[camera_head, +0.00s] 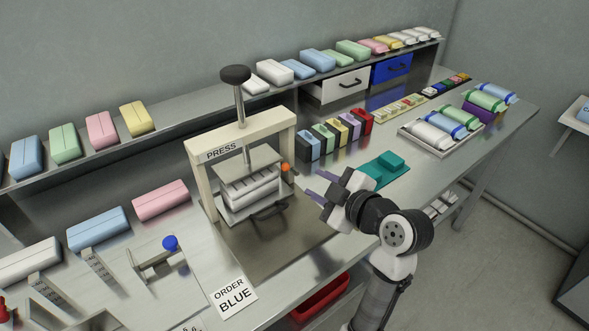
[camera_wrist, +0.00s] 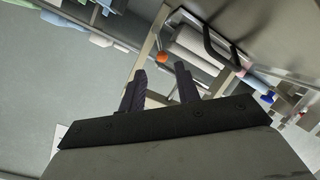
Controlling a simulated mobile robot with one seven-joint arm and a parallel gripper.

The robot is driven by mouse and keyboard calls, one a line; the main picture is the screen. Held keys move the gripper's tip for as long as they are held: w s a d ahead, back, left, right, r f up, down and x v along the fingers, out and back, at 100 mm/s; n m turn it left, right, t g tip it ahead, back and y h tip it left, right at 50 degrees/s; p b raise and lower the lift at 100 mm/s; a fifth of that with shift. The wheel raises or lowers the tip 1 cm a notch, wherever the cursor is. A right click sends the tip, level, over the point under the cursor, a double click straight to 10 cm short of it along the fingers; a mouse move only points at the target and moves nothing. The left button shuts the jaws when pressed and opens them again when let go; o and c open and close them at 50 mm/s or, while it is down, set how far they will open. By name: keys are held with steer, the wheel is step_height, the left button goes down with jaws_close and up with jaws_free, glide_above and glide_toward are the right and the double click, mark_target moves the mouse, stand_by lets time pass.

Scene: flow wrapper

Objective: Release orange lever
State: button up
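The orange lever (camera_head: 285,168) shows as a small orange knob on the right side of the press (camera_head: 196,178), near its right post. It also shows in the wrist view (camera_wrist: 162,57), just beyond my fingertips. My gripper (camera_head: 315,187) is to the right of the press, with its fingers pointing left towards the knob. In the wrist view its two dark fingers (camera_wrist: 161,70) are apart with nothing between them. A gap shows between the fingertips and the orange knob. The lever's arm behind the knob is too small to make out clearly.
Coloured bins (camera_head: 335,135) stand behind my gripper. An "ORDER BLUE" card (camera_head: 233,296) lies in front of the press.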

mark_target(291, 170)
steer(key=p+x, duration=0.1)
steer(key=x, duration=0.8)
steer(key=shift+w+a+p, duration=0.1)
steer(key=shift+p, duration=0.3)
jaws_close()
